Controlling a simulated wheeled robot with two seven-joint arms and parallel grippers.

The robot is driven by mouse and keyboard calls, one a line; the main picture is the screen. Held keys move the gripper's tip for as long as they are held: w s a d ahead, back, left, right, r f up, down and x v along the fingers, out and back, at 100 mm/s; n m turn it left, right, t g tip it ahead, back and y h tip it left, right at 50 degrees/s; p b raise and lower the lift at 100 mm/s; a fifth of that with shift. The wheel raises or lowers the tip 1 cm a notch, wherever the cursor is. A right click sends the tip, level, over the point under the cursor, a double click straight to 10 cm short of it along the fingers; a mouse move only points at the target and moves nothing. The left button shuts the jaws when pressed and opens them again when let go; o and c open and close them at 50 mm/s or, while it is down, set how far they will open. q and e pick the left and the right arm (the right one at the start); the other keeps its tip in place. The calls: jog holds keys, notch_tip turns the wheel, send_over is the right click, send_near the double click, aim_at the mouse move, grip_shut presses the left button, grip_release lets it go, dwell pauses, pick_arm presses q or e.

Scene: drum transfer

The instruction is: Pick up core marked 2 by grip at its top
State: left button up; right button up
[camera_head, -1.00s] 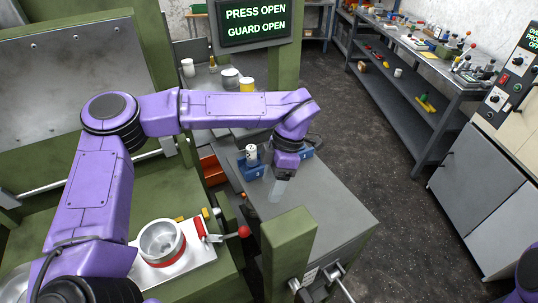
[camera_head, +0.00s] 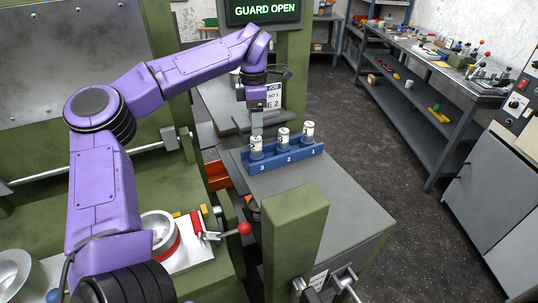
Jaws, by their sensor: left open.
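A blue rack (camera_head: 284,163) on the grey table has slots labelled 3, 2 and 1 from left to right. Three grey cores with white marked tops stand upright in it: a left core (camera_head: 256,148), a middle core (camera_head: 283,138) and a right core (camera_head: 308,131). The marks on the tops are too small to read surely. My left gripper (camera_head: 257,130) points down just above or behind the left core's top. It is open; whether its fingers straddle the top cannot be told. My right gripper is out of view.
A green post (camera_head: 295,235) stands at the table's near edge. A job card (camera_head: 273,97) is behind my gripper. A lever with a red knob (camera_head: 244,229) and a round metal cup (camera_head: 160,232) are at lower left. The table right of the rack is clear.

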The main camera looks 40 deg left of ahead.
aim_at(256, 137)
pick_arm(q)
jog(key=f, duration=0.4)
jog(key=shift+s+a+f, duration=0.1)
jog(key=shift+s+a, duration=0.2)
jog(key=shift+a, duration=0.1)
jog(key=f, duration=0.1)
jog(key=f+p, duration=0.1)
jog(key=f, duration=0.3)
jog(key=shift+w+d+p, duration=0.3)
jog(key=shift+w, duration=0.1)
jog(key=shift+a+f, duration=0.1)
jog(key=shift+f, duration=0.1)
jog(key=c, duration=1.1)
grip_shut()
jog(key=shift+r, duration=0.15)
